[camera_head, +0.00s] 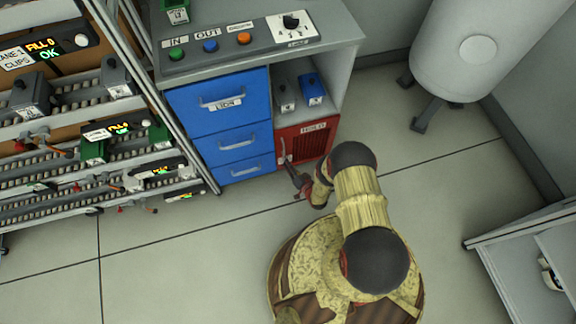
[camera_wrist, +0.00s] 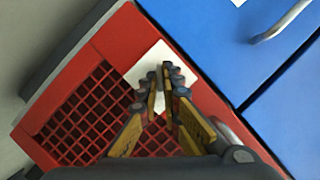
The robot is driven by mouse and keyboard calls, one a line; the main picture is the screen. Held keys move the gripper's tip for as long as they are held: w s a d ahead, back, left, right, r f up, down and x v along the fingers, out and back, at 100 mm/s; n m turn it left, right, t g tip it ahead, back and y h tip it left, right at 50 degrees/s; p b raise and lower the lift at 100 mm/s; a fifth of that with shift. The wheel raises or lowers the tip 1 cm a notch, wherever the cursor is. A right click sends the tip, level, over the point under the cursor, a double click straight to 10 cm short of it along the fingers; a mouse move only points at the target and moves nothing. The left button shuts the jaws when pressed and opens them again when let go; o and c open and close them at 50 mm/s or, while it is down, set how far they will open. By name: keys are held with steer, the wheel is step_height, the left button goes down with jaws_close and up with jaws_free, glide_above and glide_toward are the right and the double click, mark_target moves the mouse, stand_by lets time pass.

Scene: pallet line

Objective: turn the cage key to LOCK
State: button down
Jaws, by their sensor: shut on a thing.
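The red cage (camera_head: 299,155) has a mesh door and sits low in the cabinet, right of the blue drawers. Its mesh also shows in the wrist view (camera_wrist: 75,118). A white plate (camera_wrist: 148,60) is on the red frame, straight behind my fingertips. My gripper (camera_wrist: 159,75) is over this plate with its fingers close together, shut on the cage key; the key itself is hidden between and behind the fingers. In the head view my gripper (camera_head: 287,164) reaches the cage's lower left part. No LOCK marking can be read.
Blue drawers (camera_head: 219,106) with bar handles adjoin the cage. A pale door handle (camera_wrist: 226,132) is close beside my fingers. An open shelf above the cage holds a grey and a blue item (camera_head: 312,88). The floor (camera_head: 200,260) is clear at the left.

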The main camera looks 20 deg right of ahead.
steer(key=m, duration=0.1)
steer(key=m+t+y, duration=0.1)
steer(key=m, duration=0.1)
steer(key=m+y, duration=0.1)
steer(key=m, duration=0.1)
steer(key=shift+d+f, duration=0.15)
steer(key=shift+f, duration=0.1)
steer(key=shift+t+y, duration=0.3)
stand_by(0.4)
steer(key=c, duration=2.1)
jaws_free()
steer(key=shift+o, duration=0.5)
steer(key=v, duration=0.7)
steer(key=shift+s, duration=0.2)
steer(key=shift+o, duration=0.5)
steer(key=shift+d, duration=0.15)
